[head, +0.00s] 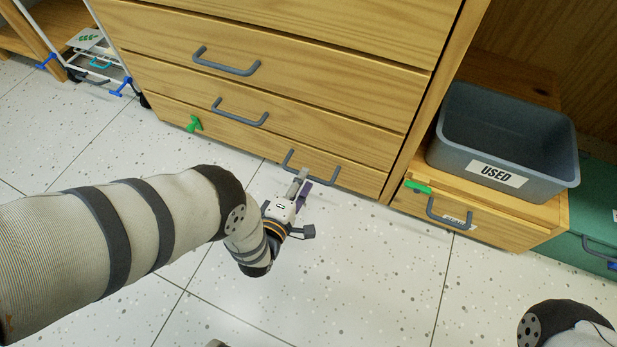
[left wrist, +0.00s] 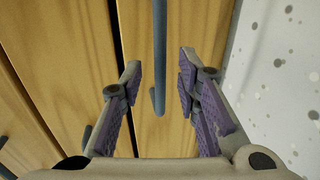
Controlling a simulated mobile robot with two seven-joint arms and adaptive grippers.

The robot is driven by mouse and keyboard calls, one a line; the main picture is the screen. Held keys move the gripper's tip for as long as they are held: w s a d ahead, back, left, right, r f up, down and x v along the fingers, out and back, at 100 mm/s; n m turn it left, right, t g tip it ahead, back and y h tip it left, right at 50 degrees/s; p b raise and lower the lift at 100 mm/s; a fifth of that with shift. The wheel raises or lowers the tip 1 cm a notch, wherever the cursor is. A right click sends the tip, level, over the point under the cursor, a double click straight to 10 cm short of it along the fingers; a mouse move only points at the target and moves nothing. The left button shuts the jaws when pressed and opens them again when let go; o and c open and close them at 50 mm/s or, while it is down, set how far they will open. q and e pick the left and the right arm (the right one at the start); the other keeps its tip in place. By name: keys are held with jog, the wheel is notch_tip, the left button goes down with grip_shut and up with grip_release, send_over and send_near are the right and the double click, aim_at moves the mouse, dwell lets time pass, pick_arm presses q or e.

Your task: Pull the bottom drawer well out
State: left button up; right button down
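The bottom drawer (head: 240,140) is the lowest wooden front of the cabinet and looks flush with it. Its grey bar handle (head: 325,180) is near the floor. My left gripper (head: 301,184) is at this handle, reaching in from the front, low over the floor. In the left wrist view the gripper (left wrist: 158,75) is open, with purple-padded fingers apart. The grey handle (left wrist: 159,55) runs upright in the picture between the two fingers, with a gap visible on each side. Whether the fingertips reach past the bar is hard to tell.
Higher drawers have grey handles (head: 226,63). A grey bin marked USED (head: 505,150) stands on a low wooden drawer unit (head: 480,215) at right, beside a green box (head: 592,215). A white wheeled cart (head: 105,75) is at far left. The speckled floor in front is clear.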

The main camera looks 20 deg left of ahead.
pick_arm(q)
jog(key=shift+b+x, duration=0.5)
jog(key=shift+x, duration=0.9)
grip_shut()
pick_arm(e)
jog(key=shift+f, duration=0.5)
